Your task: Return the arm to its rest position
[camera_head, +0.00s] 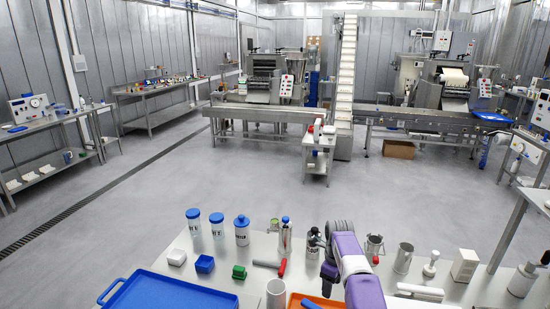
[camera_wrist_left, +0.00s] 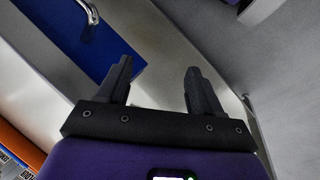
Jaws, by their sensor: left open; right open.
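My right arm (camera_head: 358,268), purple and grey, reaches over the near table (camera_head: 205,265) from its front edge in the head view. My right gripper (camera_head: 329,278) is the dark part hanging on its left side, low over the table near an orange tray (camera_head: 313,301); its fingers are small here, and I see nothing held. My left gripper (camera_wrist_left: 159,68) shows in the left wrist view with its two dark fingers wide apart and nothing between them. It is out of sight in the head view.
A blue tray (camera_head: 170,292) lies at the table's front left. Blue-lidded bottles (camera_head: 242,232), a green block (camera_head: 239,272), a metal cup (camera_head: 276,293) and a steel beaker (camera_head: 403,258) stand around my right arm. Open grey floor (camera_head: 200,190) lies beyond.

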